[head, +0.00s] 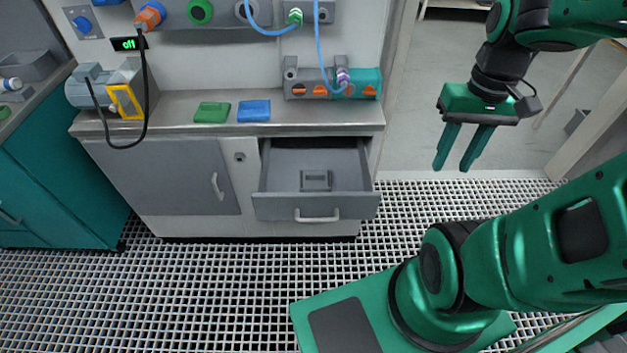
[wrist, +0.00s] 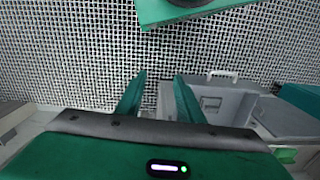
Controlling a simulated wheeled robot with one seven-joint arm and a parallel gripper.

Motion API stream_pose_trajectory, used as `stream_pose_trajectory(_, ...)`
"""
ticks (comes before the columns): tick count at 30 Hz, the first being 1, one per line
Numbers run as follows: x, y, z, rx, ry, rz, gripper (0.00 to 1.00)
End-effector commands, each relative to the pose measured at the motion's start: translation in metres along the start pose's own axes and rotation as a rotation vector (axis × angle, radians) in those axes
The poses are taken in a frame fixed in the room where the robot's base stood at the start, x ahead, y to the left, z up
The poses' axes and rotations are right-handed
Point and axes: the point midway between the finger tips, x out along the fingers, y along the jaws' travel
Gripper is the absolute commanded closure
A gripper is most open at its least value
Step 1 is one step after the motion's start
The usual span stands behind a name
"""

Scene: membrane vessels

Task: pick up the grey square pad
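A small grey square piece (head: 316,180), which looks like the grey square pad, lies inside the open grey drawer (head: 344,205) under the counter. In the wrist view the grey piece (wrist: 211,103) shows inside the drawer (wrist: 236,100), beyond the right fingertip. My gripper (head: 452,168) is up in the air to the right of the drawer, fingers pointing down. Its two green fingers stand apart with nothing between them; in the wrist view the gripper (wrist: 158,80) also shows an empty gap over the floor grating.
A green pad (head: 212,112) and a blue pad (head: 254,110) lie on the counter (head: 180,112) above the drawer. A motor-like unit (head: 115,90) with a black cable stands at the counter's left, a valve block (head: 330,83) at its right. The grating floor before the drawer is clear.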

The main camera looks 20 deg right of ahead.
Motion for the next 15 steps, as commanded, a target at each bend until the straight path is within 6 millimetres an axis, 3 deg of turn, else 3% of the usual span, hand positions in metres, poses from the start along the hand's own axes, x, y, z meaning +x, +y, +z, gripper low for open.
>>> stream_pose_trajectory(8,0.044,-0.021,-0.060,-0.399,-0.068,-0.094,0.66)
stream_pose_trajectory(15,0.095,-0.045,-0.105,-0.733,-0.064,-0.260,0.66)
